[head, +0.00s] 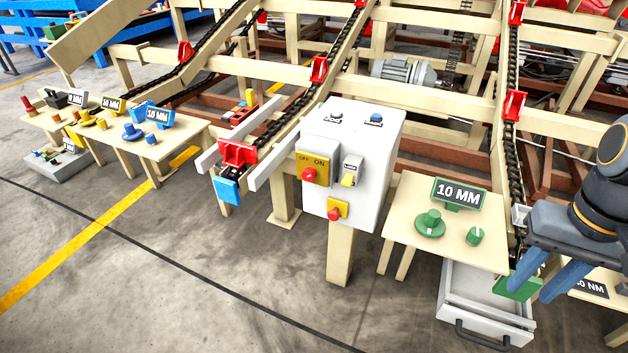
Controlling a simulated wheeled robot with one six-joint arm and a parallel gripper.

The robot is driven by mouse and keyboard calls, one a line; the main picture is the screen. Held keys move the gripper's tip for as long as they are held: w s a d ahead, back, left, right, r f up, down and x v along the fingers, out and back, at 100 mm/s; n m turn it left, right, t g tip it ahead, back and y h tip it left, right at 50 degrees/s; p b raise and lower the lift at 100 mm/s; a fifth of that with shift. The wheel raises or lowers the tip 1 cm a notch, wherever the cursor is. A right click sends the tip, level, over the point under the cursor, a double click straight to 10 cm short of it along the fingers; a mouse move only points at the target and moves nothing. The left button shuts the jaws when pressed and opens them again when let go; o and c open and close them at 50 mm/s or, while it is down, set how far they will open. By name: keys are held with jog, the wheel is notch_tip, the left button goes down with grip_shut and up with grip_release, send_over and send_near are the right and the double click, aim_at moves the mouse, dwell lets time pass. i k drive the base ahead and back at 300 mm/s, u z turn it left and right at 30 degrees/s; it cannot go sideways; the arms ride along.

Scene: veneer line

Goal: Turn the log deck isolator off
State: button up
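A white control box (357,150) stands on a beige post in the middle of the head view. On its front is a yellow plate (314,163) marked OFF and ON, with a red knob (309,174) below the lettering, toward the OFF side. A second, smaller yellow plate with a red knob (334,213) sits lower down. A yellow switch (348,181) under a small label is to the right. No legible label names the log deck isolator. My gripper (532,291) is at the far right, well away from the box, its blue fingers apart with no object visibly held.
A small table (405,232) with green parts and a 10 MM sign stands between the box and my gripper. Below it is an open grey drawer (480,318). Chain rails (238,153) reach toward the box's left. Floor in front is clear.

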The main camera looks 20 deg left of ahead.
aim_at(309, 174)
jog(key=k, duration=0.6)
jog(key=u, duration=0.7)
jog(key=i, duration=0.5)
